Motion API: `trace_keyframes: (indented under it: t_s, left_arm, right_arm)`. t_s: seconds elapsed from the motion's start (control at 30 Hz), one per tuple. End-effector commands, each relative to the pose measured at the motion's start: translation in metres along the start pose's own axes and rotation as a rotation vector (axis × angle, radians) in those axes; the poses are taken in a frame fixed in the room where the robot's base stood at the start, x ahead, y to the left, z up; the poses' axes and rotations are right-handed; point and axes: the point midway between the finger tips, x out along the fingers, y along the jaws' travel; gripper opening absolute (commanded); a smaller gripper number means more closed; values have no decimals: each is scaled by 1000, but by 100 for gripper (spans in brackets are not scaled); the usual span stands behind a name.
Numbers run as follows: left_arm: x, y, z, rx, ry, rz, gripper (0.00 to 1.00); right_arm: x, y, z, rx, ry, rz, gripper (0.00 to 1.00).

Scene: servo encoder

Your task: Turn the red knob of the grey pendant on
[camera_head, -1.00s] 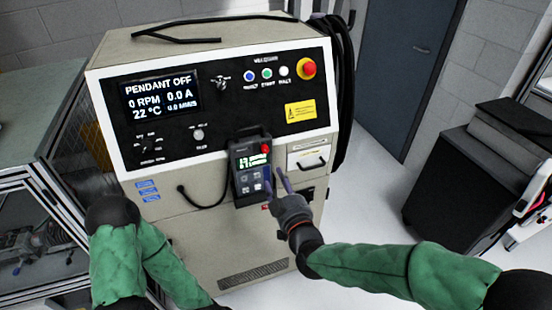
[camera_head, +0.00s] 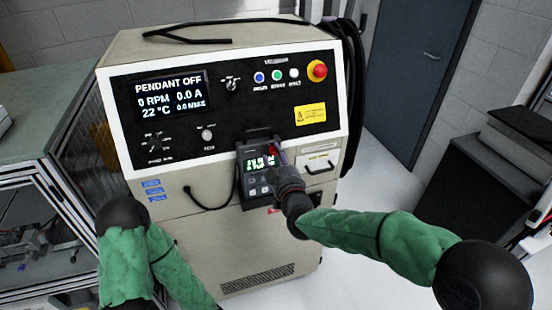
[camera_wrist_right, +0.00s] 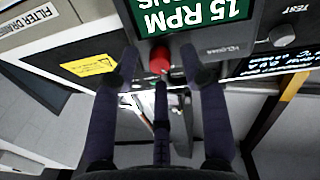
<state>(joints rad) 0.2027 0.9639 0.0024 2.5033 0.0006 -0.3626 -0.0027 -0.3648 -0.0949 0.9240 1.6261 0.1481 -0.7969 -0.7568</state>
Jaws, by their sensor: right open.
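The grey pendant (camera_head: 249,192) hangs on the front of the cabinet in the head view, its small screen lit. Its red knob (camera_head: 272,150) sits at the top right, partly hidden by my right gripper (camera_head: 281,164). In the wrist view the pendant (camera_wrist_right: 222,43) appears upside down, with "15 RPM" on its screen. There the red knob (camera_wrist_right: 160,58) lies between the spread fingertips of my right gripper (camera_wrist_right: 162,74). The gripper is open; I cannot tell whether a finger touches the knob. My left arm shows at lower left, but its gripper is not visible.
The beige cabinet (camera_head: 235,245) has a black panel whose display (camera_head: 168,93) reads "PENDANT OFF". A red emergency button (camera_head: 317,70) is at its upper right. A cable loops left of the pendant.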

Motion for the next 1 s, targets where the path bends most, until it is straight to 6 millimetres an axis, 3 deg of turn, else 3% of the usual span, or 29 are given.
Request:
trace_keyframes:
  t_s: [0.33,0.37,0.5,0.53,1.0]
  left_arm:
    - [0,0,0,0,0,0,40]
    - [0,0,0,0,0,0,40]
    - [0,0,0,0,0,0,40]
    - [0,0,0,0,0,0,40]
    - [8,-3,0,0,0,0,40]
  right_arm:
    - [4,0,0,0,0,0,45]
    - [4,0,0,0,0,0,42]
    - [4,0,0,0,0,0,2]
    - [4,0,0,0,0,0,0]
    - [4,-1,2,67,-3,-2,0]
